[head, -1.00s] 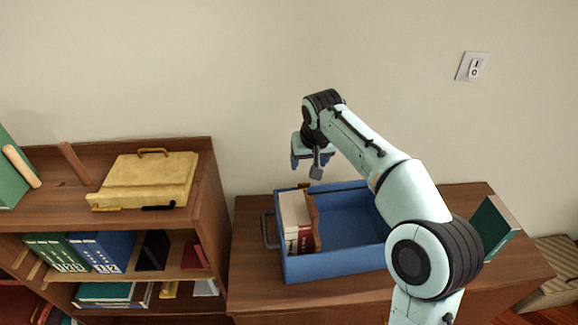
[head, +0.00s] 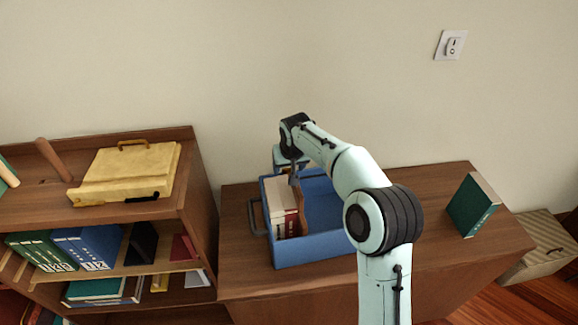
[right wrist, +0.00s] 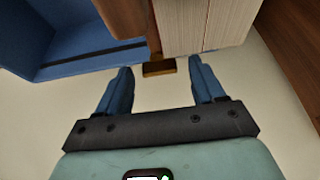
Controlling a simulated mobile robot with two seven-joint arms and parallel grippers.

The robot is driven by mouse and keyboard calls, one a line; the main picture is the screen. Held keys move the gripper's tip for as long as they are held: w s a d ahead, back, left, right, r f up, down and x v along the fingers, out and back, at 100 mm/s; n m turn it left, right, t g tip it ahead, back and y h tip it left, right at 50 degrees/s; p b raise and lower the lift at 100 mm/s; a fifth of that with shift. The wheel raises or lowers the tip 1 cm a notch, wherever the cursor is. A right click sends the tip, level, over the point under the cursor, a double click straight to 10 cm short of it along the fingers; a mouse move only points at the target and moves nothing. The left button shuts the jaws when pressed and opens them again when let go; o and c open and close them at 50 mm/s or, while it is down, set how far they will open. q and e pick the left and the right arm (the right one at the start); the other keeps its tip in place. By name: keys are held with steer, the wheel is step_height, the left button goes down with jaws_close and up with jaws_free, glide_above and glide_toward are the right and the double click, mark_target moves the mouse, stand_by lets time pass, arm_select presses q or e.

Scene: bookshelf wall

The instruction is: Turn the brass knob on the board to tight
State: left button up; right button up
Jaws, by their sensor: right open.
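I cannot make out a brass knob or its board in these views. My right gripper (head: 289,168) is at the back left of a blue box (head: 335,244), by the books in it. In the right wrist view the right gripper (right wrist: 160,68) is open, its two blue fingers apart. A small brown piece (right wrist: 159,68) shows between the fingertips, by the book ends; I cannot tell what it is or whether anything touches it. My left gripper is not in view.
The blue box, with books (head: 280,209) at its left end, stands on a brown cabinet (head: 415,218). A green book (head: 472,205) stands to the right. A yellow case (head: 126,174) lies on the left bookshelf (head: 198,192). A switch (head: 451,45) is on the wall.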

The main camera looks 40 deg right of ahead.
steer(key=c, duration=1.1)
steer(key=shift+o, duration=0.2)
steer(key=m+h, duration=0.1)
steer(key=m, duration=0.2)
steer(key=shift+w+a+m+g, duration=0.1)
steer(key=shift+a+m+g, duration=0.05)
steer(key=shift+m+g, duration=0.25)
steer(key=m+h+p, duration=0.1)
steer(key=m, duration=0.1)
steer(key=shift+r+m+g, duration=0.1)
steer(key=shift+m+g, duration=0.2)
steer(key=shift+g, duration=0.1)
steer(key=m+g+p, duration=0.1)
steer(key=m, duration=0.3)
steer(key=shift+w+h+p, duration=0.15)
steer(key=shift+h+p, duration=0.15)
steer(key=shift+p, duration=0.05)
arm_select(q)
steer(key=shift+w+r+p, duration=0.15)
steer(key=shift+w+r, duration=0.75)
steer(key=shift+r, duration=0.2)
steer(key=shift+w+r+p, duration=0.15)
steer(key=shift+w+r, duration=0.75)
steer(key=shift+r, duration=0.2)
arm_select(e)
steer(key=shift+m+g, duration=0.5)
steer(key=shift+m, duration=0.2)
